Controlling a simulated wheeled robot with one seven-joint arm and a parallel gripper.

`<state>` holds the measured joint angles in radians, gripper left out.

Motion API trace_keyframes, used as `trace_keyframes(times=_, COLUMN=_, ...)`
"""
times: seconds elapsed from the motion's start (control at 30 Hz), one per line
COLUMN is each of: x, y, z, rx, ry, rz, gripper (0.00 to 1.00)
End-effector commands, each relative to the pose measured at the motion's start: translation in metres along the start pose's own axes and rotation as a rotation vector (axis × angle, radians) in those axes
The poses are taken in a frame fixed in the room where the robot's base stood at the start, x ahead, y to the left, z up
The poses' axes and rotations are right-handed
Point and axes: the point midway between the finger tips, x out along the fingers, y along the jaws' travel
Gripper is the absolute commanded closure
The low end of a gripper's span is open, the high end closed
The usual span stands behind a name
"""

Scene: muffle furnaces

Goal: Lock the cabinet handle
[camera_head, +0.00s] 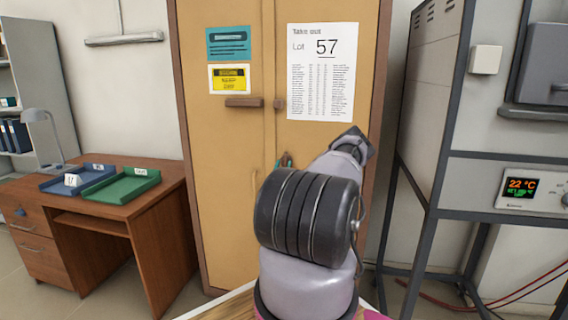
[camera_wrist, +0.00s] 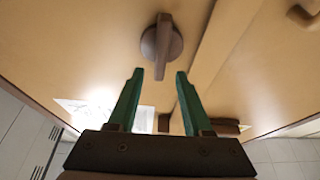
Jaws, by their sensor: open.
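The tan two-door cabinet (camera_head: 224,150) stands ahead. In the wrist view its brown turn handle (camera_wrist: 162,45) is a round knob with a raised grip bar, close to the door seam. The bar lies nearly upright in that picture, its lower end near the fingertips.
A paper list (camera_head: 322,70) hangs on the right door. A wooden desk (camera_head: 100,205) with blue and green trays stands left. A metal furnace stand (camera_head: 436,190) stands close on the right.

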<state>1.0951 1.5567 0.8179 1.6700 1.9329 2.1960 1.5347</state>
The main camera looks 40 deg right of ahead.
Motion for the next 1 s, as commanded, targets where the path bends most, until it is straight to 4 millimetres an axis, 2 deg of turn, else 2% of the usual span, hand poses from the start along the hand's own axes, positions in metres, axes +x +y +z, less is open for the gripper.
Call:
trace_keyframes(times=0.1, x=0.016, y=0.000, z=0.000, rx=-0.001, ry=0.002, rz=0.000, gripper=0.50)
trace_keyframes(times=0.2, x=0.023, y=0.000, z=0.000, rx=-0.001, ry=0.001, rz=0.000, gripper=0.50)
trace_keyframes(times=0.53, x=0.027, y=-0.001, z=0.000, rx=0.000, ry=0.000, rz=-0.002, gripper=0.50)
trace_keyframes(times=0.57, x=0.027, y=0.000, z=0.000, rx=0.000, ry=0.000, rz=-0.002, gripper=0.58)
trace_keyframes(times=0.6, x=0.027, y=0.000, z=0.000, rx=0.000, ry=0.000, rz=-0.002, gripper=0.73)
trace_keyframes(times=0.67, x=0.027, y=0.000, z=0.000, rx=0.000, ry=0.000, rz=-0.002, gripper=0.96)
trace_keyframes(times=0.7, x=0.027, y=0.000, z=0.000, rx=-0.001, ry=0.000, rz=-0.002, gripper=1.00)
trace_keyframes(times=1.0, x=0.027, y=0.000, z=0.000, rx=-0.017, ry=0.000, rz=-0.008, gripper=1.00)
